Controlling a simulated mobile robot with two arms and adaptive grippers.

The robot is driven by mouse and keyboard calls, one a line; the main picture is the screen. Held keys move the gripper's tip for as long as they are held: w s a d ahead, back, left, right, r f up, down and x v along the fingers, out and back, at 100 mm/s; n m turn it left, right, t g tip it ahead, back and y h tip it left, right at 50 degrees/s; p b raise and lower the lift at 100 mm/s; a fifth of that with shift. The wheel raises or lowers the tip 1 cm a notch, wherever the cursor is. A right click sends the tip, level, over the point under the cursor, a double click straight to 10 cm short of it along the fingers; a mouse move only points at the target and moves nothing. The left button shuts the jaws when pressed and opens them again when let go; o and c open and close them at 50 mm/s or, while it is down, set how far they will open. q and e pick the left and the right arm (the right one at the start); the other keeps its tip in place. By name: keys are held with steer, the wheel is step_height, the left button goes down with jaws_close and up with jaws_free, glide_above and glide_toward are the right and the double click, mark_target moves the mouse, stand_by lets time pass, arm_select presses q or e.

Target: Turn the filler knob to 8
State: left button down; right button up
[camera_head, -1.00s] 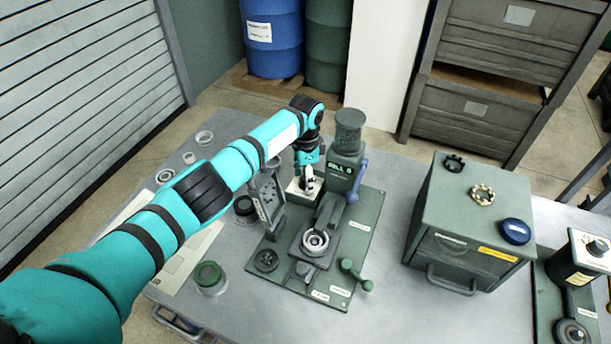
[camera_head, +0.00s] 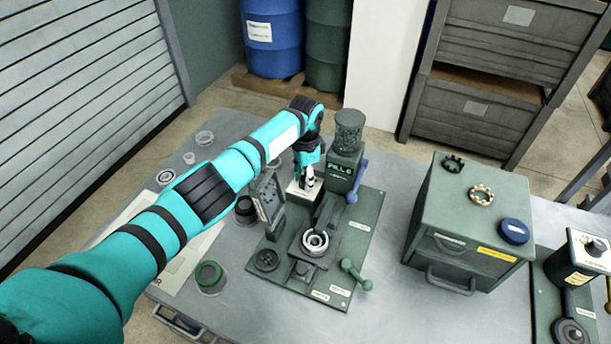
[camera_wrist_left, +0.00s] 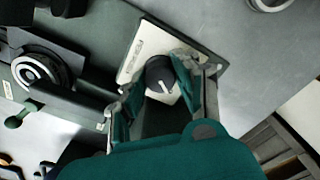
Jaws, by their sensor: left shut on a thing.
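The filler knob (camera_wrist_left: 160,72) is a round black knob with a white pointer mark, on a white dial plate (camera_wrist_left: 133,58) in the left wrist view. My left gripper (camera_wrist_left: 157,84) is shut on it, with one finger on either side. In the head view my left gripper (camera_head: 307,182) is over the white plate beside the green filler column, and hides the knob. The green filler sign (camera_head: 341,169) seems to read "FILL 6". The numbers around the knob are not readable. My right gripper is not in view.
The grinder's green base (camera_head: 350,262) carries a ring holder (camera_head: 315,241), a blue lever (camera_head: 358,180) and a green crank (camera_head: 355,273). A grey upright panel (camera_head: 268,203) stands close left of the gripper. A green cabinet (camera_head: 470,225) stands to the right.

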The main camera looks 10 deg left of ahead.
arm_select(q)
steer(key=n+p, duration=0.1)
steer(key=n, duration=0.2)
steer(key=shift+r+n, duration=0.1)
steer(key=shift+n, duration=0.3)
steer(key=shift+n+p, duration=0.55)
steer(key=shift+n, duration=0.85)
steer(key=c, duration=1)
jaws_free()
steer(key=shift+o, duration=0.2)
step_height(320, 180, up, 12)
